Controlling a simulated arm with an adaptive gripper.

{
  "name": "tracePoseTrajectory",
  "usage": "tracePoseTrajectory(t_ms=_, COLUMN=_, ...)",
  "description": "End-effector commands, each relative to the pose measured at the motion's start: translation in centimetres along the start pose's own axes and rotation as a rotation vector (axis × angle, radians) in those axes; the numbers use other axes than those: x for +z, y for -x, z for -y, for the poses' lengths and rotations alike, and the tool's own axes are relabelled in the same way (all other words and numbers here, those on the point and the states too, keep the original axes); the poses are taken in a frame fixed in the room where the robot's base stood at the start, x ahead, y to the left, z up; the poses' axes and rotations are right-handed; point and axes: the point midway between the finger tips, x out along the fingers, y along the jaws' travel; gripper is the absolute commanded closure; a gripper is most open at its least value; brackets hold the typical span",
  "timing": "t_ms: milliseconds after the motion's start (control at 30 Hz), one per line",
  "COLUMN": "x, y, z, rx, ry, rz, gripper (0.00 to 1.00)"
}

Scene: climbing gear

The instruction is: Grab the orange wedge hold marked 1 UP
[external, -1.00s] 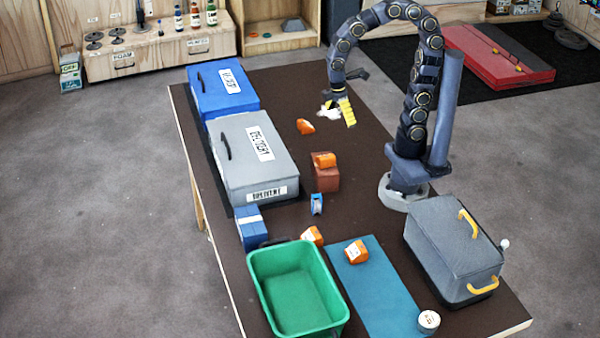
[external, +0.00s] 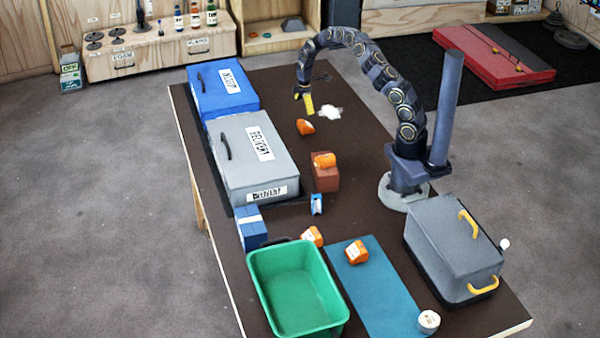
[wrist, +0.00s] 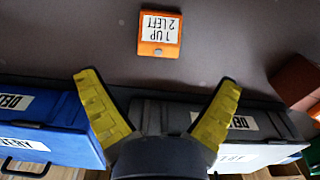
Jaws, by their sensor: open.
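An orange wedge hold (external: 305,127) lies on the dark table near its far end.
A blue case (external: 222,92) and a grey case (external: 255,160) line the table's left side. A brown block (external: 326,181) stands nearer than the wedge. A white patch (external: 328,112) lies to the wedge's right. A green bin (external: 258,262) and a grey box (external: 450,245) stand nearer.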

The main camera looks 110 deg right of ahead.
Motion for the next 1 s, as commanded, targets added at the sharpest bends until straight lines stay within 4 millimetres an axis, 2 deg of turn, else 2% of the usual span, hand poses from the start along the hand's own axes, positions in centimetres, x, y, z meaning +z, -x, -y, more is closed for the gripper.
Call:
tracePoseTrajectory(t_ms=367, x=0.5, y=-3.5, z=-0.1, rx=-0.002, ry=0.000, rz=0.004, gripper=0.07)
tracePoseTrajectory(t_ms=667, x=0.8, y=-7.7, z=0.0, rx=-0.002, ry=0.000, rz=0.006, gripper=0.07)
tracePoseTrajectory(t_ms=900, x=0.7, y=-8.0, z=-0.1, rx=0.000, ry=0.000, rz=0.003, gripper=0.07)
tracePoseTrajectory(t_ms=933, x=0.7, y=-8.0, z=-0.1, rx=0.000, ry=0.000, rz=0.003, gripper=0.14)
tracePoseTrajectory(t_ms=967, x=0.7, y=-8.0, z=-0.1, rx=0.000, ry=0.000, rz=0.003, gripper=0.27)
tracePoseTrajectory(t_ms=1000, x=0.7, y=-8.0, z=-0.1, rx=0.000, ry=0.000, rz=0.003, gripper=0.44)
